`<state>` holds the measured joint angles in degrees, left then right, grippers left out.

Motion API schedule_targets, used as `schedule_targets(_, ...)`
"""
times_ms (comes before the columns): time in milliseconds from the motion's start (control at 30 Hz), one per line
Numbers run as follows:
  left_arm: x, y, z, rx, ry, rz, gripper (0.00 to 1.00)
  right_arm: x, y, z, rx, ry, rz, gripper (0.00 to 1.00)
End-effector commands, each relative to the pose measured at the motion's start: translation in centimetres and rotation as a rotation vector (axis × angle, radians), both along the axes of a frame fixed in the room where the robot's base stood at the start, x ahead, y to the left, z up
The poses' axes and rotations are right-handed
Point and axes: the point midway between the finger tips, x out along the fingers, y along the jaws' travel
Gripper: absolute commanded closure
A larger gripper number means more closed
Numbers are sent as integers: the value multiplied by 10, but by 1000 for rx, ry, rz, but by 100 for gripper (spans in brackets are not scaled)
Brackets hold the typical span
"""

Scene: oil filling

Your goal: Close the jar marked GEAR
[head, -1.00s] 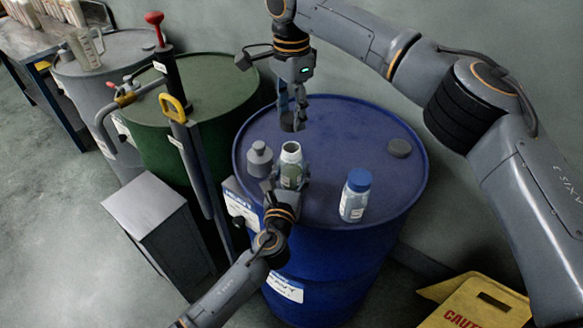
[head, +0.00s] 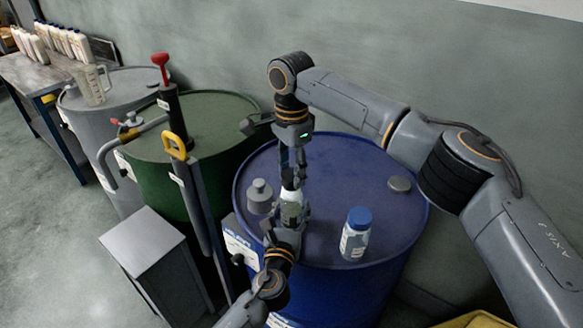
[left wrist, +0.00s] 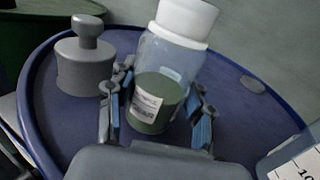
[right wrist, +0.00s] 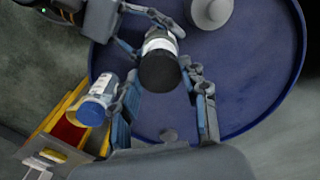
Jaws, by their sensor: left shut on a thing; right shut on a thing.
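A clear jar (head: 291,211) with a white neck and green contents stands on the blue drum (head: 338,150). My right gripper (head: 290,172) points down from above, shut on a black lid (right wrist: 159,71). In the head view the lid is at the jar's mouth. I cannot tell whether it touches the neck. The left wrist view shows the white neck (left wrist: 187,18) but not the lid.
A grey knobbed weight (head: 260,196) stands left of the jar. A blue-capped jar (head: 356,234) stands to the right, and a small grey disc (head: 400,183) lies behind it. A green drum (head: 215,120) with a hand pump is at the left. The drum top between these is clear.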

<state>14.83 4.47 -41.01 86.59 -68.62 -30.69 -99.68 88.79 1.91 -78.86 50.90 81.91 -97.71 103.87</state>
Motion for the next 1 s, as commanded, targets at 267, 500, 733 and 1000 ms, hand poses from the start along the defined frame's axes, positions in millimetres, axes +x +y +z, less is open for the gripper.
schedule_targets(267,0,0,0,0,1,0,100,0,1,-15,1,1,0,66)
schedule_targets(500,0,0,0,0,1,0,100,0,1,-15,1,-1,0,66)
schedule_targets(733,0,0,0,0,1,0,100,0,0,-15,0,0,0,66)
schedule_targets(1000,0,0,0,0,1,0,100,0,1,-20,0,1,0,66)
